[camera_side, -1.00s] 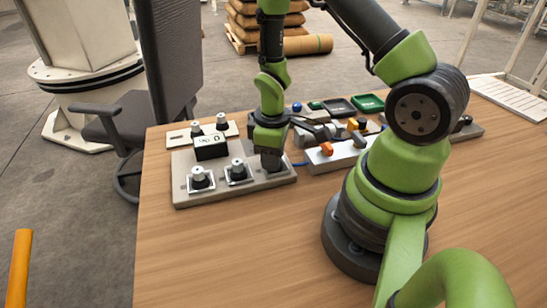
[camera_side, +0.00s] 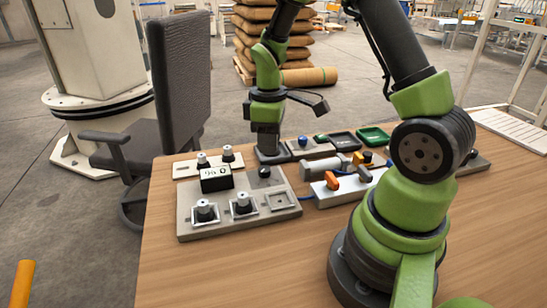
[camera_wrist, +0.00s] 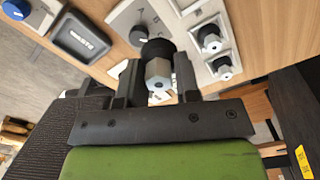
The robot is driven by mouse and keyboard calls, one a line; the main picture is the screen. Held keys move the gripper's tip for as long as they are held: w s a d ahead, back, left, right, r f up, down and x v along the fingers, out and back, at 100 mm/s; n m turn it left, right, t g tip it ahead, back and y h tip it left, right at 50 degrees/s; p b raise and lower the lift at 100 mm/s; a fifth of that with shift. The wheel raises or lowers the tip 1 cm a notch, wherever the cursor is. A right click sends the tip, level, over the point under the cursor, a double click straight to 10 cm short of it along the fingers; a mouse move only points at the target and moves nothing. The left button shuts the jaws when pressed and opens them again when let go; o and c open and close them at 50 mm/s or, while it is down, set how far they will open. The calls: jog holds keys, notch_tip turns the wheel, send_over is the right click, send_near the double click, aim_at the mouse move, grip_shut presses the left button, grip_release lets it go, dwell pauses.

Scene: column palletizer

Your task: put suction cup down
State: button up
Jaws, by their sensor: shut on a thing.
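My gripper (camera_side: 268,150) is raised above the back right part of the grey plate (camera_side: 186,226). In the wrist view, my gripper (camera_wrist: 158,74) is shut on a suction cup (camera_wrist: 157,66) with a silver hex fitting and a black end. The held cup is hard to make out in the side view. Two similar cups, the left one (camera_side: 205,210) and the middle one (camera_side: 243,204), sit in the plate's front square frames. The right square frame (camera_side: 281,202) is empty.
A black box with a white display (camera_side: 215,179) and a dark round knob (camera_side: 264,172) are on the plate. Two more fittings (camera_side: 203,160) (camera_side: 228,153) stand behind. Dark and green trays (camera_side: 373,136) and a white block with orange parts (camera_side: 333,182) lie right. The front table is clear.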

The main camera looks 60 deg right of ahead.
jog(key=w+d+f+n, duration=0.1)
jog(key=w+d, duration=0.2)
jog(key=d, duration=0.4)
jog(key=w+d+n, duration=0.2)
jog(key=w+d, duration=0.2)
jog(key=d, duration=0.3)
jog(key=shift+w+f, duration=0.25)
jog(key=shift+f, duration=0.15)
notch_tip(320, 180, down, 9)
jog(key=shift+f, duration=0.15)
jog(key=shift+f, duration=0.1)
jog(key=o, duration=0.6)
